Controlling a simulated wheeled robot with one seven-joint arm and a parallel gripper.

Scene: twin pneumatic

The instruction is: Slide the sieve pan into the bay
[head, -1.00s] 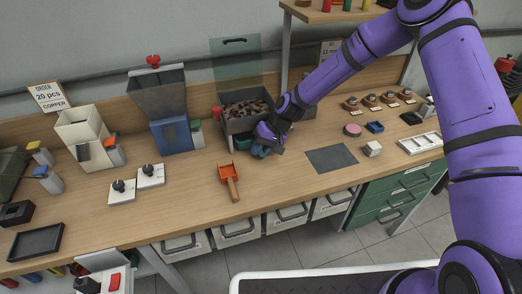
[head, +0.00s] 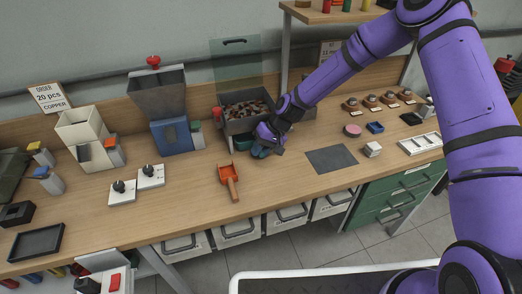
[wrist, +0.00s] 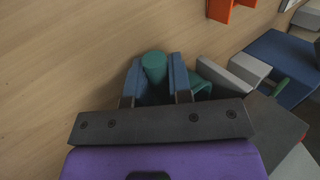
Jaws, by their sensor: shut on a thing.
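The sieve pan is green, and its part (head: 243,142) shows in the head view at the lower front of the grey sieve box (head: 240,126). In the wrist view its round green handle (wrist: 154,66) stands between the two blue fingers. My gripper (head: 261,152) is shut on this handle, low over the table in front of the box. Another green part shows right of the fingers, beside the grey housing. The bay under the box is mostly hidden by my gripper and the box front, so I cannot tell how deep the pan sits.
Copper-coloured pieces (head: 248,108) lie in the box top. A blue hopper machine (head: 172,135) stands to the left, and an orange scoop (head: 229,180) lies in front. A dark grey mat (head: 331,158) lies to the right. The table between scoop and mat is clear.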

